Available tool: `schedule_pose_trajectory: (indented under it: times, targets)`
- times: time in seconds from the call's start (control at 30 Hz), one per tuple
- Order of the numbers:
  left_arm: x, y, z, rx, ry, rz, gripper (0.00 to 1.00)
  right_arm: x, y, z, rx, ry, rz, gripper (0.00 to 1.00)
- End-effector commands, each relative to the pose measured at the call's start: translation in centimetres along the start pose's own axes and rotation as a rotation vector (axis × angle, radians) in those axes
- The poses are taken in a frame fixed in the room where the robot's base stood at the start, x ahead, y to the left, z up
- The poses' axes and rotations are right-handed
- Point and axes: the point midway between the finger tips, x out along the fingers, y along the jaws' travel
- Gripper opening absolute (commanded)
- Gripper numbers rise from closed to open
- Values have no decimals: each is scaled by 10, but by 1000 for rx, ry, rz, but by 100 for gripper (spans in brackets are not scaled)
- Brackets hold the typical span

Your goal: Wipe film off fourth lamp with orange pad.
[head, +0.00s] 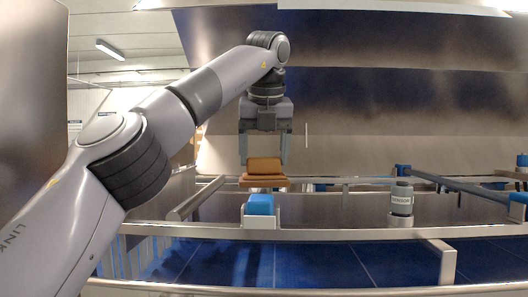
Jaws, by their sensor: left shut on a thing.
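My left gripper (264,161) hangs pointing down near the middle of the head view. It is shut on the orange pad (265,169), an orange-brown block with a wider, flat lower part. The pad is held above the metal rail, up and behind a blue block in a white holder. I cannot make out a row of lamps or the fourth lamp, nor any film on one. My right gripper is not in view.
The blue block (260,204) sits in a white holder (261,221) on the front rail (330,234). A grey canister (402,197) stands to its right. A blue conveyor belt (320,262) runs below. Large metal panels (360,75) with dark smudges rise behind.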

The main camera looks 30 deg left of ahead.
Motion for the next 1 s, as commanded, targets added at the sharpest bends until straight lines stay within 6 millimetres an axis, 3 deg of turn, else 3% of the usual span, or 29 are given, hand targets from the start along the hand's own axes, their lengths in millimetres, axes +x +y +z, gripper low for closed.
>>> schedule_pose_trajectory:
  times: [0.33,0.7,1.0]
  targets:
    - [0,0,-3,-1,-1,-1,37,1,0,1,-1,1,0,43]
    - [-9,4,-32,1,-1,-1,37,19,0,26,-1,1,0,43]
    - [-17,6,-46,1,-5,-1,37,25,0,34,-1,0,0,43]
